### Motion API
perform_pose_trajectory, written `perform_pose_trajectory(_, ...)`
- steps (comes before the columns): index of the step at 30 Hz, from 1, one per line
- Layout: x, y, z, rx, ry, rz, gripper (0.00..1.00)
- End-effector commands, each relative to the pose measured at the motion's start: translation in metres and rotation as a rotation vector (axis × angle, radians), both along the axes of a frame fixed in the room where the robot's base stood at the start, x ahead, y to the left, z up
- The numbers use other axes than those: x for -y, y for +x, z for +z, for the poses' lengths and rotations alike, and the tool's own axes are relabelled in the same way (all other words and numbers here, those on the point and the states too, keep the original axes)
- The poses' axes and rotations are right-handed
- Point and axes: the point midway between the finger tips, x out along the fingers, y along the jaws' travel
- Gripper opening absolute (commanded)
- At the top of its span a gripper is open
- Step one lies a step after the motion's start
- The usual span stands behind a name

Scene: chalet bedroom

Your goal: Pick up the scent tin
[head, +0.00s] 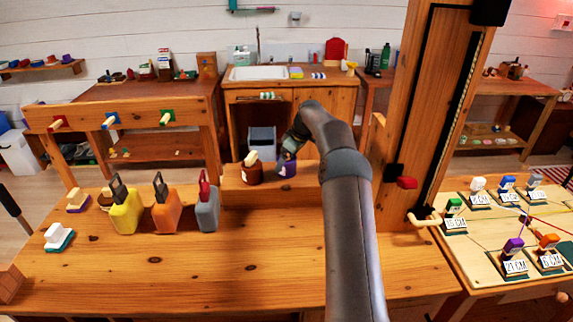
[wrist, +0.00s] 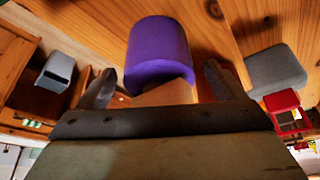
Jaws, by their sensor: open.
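A purple rounded tin (head: 288,169), which I take to be the scent tin, stands on the raised wooden ledge at the back of the bench. In the wrist view the purple tin (wrist: 158,48) fills the top middle, with a tan, wood-like part (wrist: 168,94) at its near end. My gripper (head: 291,150) is at the tin, at the end of my arm. In the wrist view my gripper (wrist: 160,84) is open, one finger on each side of the tan part. Gaps show beside both fingers; whether either touches is unclear. The gripper body hides part of the tin.
A dark red jar with a pale handle (head: 251,172) stands close left of the tin. Yellow (head: 126,212), orange (head: 166,213) and grey (head: 207,212) containers stand further left. A grey bin (head: 262,140) is behind the ledge. The bench front (head: 240,270) is clear.

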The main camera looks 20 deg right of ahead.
Motion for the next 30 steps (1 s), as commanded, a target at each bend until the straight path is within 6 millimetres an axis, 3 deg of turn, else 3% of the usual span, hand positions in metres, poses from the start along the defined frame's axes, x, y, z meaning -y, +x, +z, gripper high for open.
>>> perform_pose_trajectory(4,-0.002,0.0039,-0.0118,0.0,0.0,-0.001,0.9)
perform_pose_trajectory(11,-0.002,0.0042,-0.0132,0.001,-0.001,-0.001,0.9)
perform_pose_trajectory(15,-0.002,0.0042,-0.0131,0.001,-0.001,-0.001,0.51)
perform_pose_trajectory(17,-0.002,0.0042,-0.0131,0.001,-0.001,-0.001,0.34)
perform_pose_trajectory(18,-0.002,0.0041,-0.013,0.001,-0.001,-0.001,0.31)
perform_pose_trajectory(30,-0.0019,0.0049,-0.0046,0.004,-0.002,-0.002,0.31)
